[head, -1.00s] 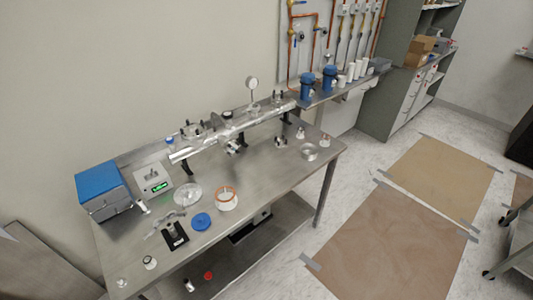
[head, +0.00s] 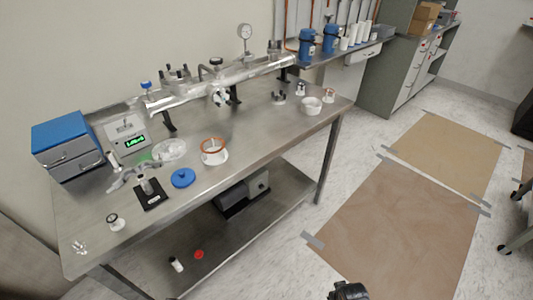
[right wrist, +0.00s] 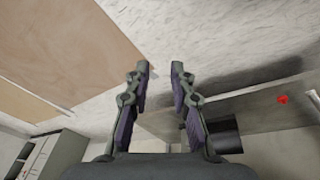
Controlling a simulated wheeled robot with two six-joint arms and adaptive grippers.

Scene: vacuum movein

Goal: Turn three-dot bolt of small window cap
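A long silvery vacuum tube (head: 225,85) stands on dark feet along the back of the steel table, with several fittings on it. I cannot tell which small part is the window cap, and three-dot marks on a bolt are too small to make out. My right gripper (right wrist: 160,68) is open and empty in the right wrist view, over the floor and well away from the tube. A dark part of my right arm (head: 348,291) shows at the bottom edge of the head view. My left gripper is not in view.
The steel table (head: 255,135) holds a blue-topped box (head: 62,135), a controller with a green display (head: 128,132), an orange-rimmed ring (head: 214,151), a blue disc (head: 183,178) and several small fittings. Floor mats (head: 395,235) lie to the right, with free floor around them.

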